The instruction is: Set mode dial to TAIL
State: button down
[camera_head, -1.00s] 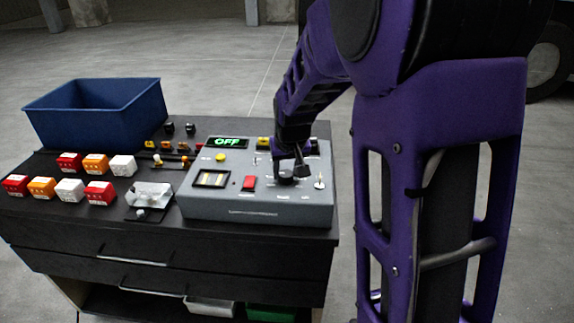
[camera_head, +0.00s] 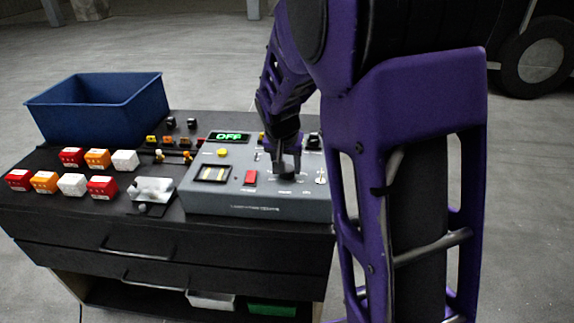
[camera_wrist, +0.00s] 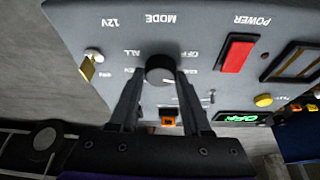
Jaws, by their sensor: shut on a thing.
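The mode dial (camera_wrist: 160,72) is a round black knob on a grey control panel (camera_head: 215,207), with MODE and several position labels printed around it, upside down in the wrist view. ALL and OFF are legible; other labels are partly covered. A small white mark shows on the knob. My gripper (camera_wrist: 158,80) is shut on the dial, one finger on each side. In the head view my gripper (camera_head: 286,172) comes down onto the panel's right part and hides most of the dial. The green display (camera_head: 229,136) reads OFF.
A blue bin (camera_head: 100,105) and several red, orange and white blocks (camera_head: 72,184) stand left on the black bench (camera_head: 150,236).

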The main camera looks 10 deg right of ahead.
jog(key=shift+c, duration=1.8)
grip_release()
jog(key=p+v, duration=0.6)
jog(key=v, duration=1.1)
jog(key=shift+r, duration=0.15)
